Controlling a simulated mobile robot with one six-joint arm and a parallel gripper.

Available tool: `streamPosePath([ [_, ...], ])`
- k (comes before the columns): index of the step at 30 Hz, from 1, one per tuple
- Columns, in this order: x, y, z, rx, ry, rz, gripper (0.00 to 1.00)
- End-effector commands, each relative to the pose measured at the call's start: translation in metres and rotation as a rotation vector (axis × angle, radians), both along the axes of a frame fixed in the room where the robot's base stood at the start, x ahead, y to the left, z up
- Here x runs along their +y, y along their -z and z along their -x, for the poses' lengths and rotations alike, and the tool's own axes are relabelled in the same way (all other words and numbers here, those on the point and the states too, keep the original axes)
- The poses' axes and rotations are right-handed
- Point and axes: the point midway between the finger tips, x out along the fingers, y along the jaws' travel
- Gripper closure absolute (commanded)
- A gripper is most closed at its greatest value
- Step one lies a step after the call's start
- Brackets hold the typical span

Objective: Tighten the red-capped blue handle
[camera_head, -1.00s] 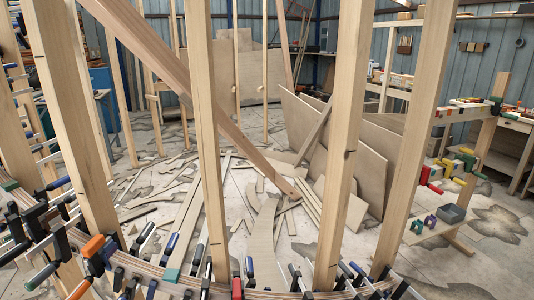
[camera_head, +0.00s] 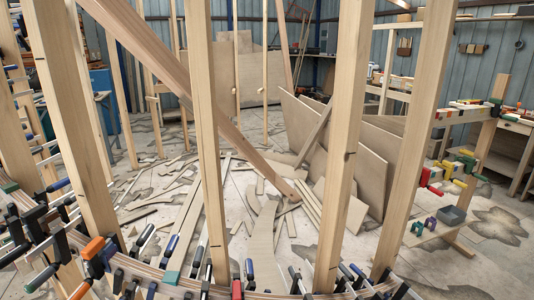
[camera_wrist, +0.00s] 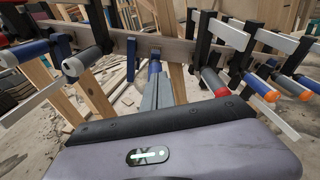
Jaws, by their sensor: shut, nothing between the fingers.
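In the wrist view, a clamp handle with a red cap (camera_wrist: 221,92) hangs below the curved wooden stringer (camera_wrist: 180,48), right of centre; its body looks greyish blue. My gripper (camera_wrist: 160,78) reaches forward from the bottom of the wrist view with its narrow grey fingers shut and empty. The fingers point at a blue clamp part (camera_wrist: 154,68) under the stringer; I cannot tell whether they touch it. The red cap is to the right of the fingers and apart from them. I cannot pick out this handle for certain in the head view.
In the head view, upright wooden posts (camera_head: 208,130) rise in front.

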Motion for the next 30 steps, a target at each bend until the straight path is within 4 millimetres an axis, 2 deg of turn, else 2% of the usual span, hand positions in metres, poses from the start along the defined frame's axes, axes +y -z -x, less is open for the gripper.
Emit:
streamPosePath([
  [5,-0.003,-0.006,0.003,0.000,0.001,-0.001,1.00],
  [16,-0.020,0.003,0.053,0.000,0.003,-0.001,1.00],
  [24,-0.021,0.003,0.057,-0.001,0.000,-0.001,1.00],
  [30,0.002,0.011,0.073,0.001,-0.001,-0.002,1.00],
])
